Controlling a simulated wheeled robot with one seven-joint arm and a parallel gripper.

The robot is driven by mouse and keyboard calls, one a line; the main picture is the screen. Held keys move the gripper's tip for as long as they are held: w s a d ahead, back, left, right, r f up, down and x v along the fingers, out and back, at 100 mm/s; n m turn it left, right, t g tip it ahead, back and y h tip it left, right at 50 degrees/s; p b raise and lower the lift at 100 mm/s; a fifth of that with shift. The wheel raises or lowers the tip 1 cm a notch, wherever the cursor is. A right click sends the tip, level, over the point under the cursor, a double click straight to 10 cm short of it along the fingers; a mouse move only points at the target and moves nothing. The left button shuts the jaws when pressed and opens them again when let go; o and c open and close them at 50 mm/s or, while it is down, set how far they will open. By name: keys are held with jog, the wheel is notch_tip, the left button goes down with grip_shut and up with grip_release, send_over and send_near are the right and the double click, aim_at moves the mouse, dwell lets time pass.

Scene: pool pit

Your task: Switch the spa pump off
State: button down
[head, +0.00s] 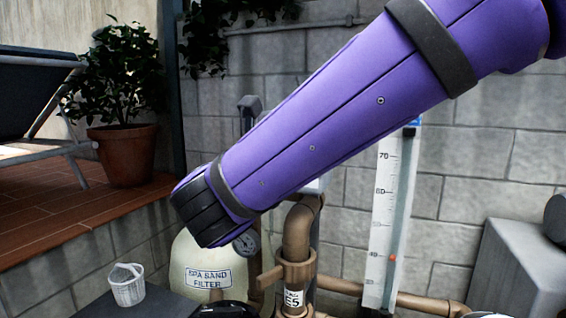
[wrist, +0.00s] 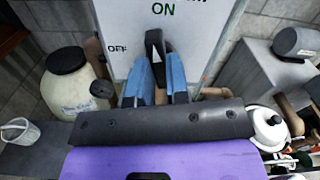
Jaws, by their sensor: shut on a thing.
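In the wrist view a pale switch panel (wrist: 205,40) carries the word ON at the top and OFF at the left. A black switch handle (wrist: 154,42) with a light pointer mark stands roughly upright, its upper end toward ON. My gripper (wrist: 158,66) has its two blue fingers on either side of the handle's lower part and is shut on it. In the head view my purple arm covers most of the panel, and my gripper and the handle are hidden.
A cream tank labelled spa sand filter (head: 205,268) stands left of brown pipes (head: 298,232). A white gauge board (head: 385,215) is on the right by a grey box (head: 520,270). A small white bucket (head: 127,285) sits on a dark ledge. A potted plant (head: 125,155) stands on the tiled deck.

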jog(key=n, duration=1.5)
jog(key=shift+n, duration=0.4)
jog(key=c, duration=1)
grip_release()
jog(key=shift+s, duration=0.1)
jog(key=v, duration=0.6)
jog(key=shift+s+a, duration=0.2)
jog(key=shift+s, duration=0.15)
